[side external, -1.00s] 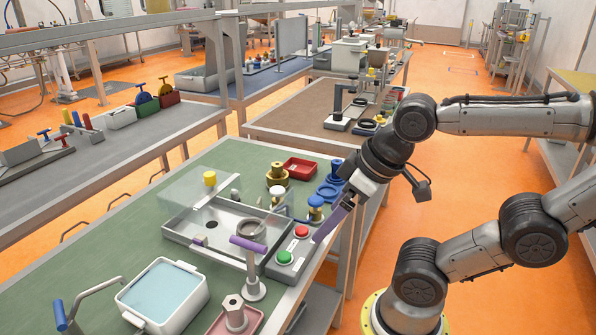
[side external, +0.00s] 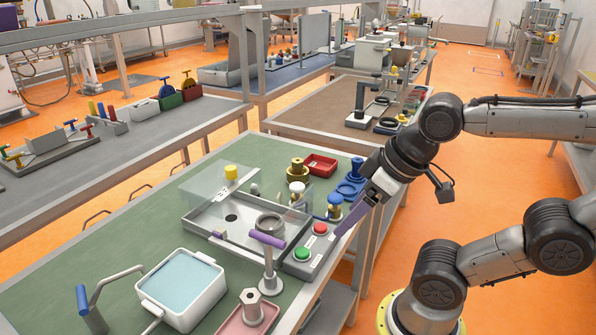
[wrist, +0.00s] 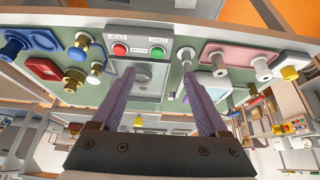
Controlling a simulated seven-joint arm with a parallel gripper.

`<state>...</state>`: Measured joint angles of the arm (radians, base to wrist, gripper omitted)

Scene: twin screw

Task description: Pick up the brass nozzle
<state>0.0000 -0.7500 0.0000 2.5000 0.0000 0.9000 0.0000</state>
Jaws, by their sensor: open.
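A brass flanged piece that looks like the brass nozzle (side external: 298,172) stands on the green bench top, left of the red tray, in the side external view. My gripper (side external: 338,236) is at the bench's right edge, beside the button box and well apart from the brass piece. In the wrist view my gripper (wrist: 158,76) has its two purple fingers spread with nothing between them.
A button box (side external: 308,262) with red and green buttons is close to the fingertips. A blue-capped brass part (side external: 334,206) and a white-capped part stand nearby.

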